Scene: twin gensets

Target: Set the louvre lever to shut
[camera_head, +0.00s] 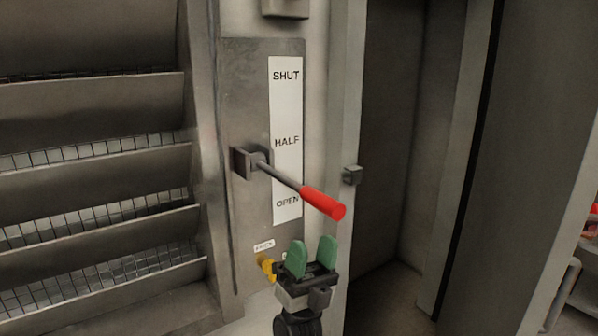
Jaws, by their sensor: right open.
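The louvre lever (285,178) is a dark rod with a red grip (323,203), pivoted on a grey block (247,162) on a metal plate. It slopes down to the right, its grip beside the OPEN mark. A white label strip (287,110) reads SHUT at the top, HALF in the middle and OPEN at the bottom. My right gripper (311,258) is below the red grip, its green fingers apart, pointing up and empty. It does not appear to touch the lever. My left gripper is not in view.
Louvre slats (95,170) at the left stand tilted with gaps between them. A yellow part (266,264) with a small tag sits low on the plate, close to my right gripper. A doorway (395,150) with a small block on its frame (351,175) is to the right.

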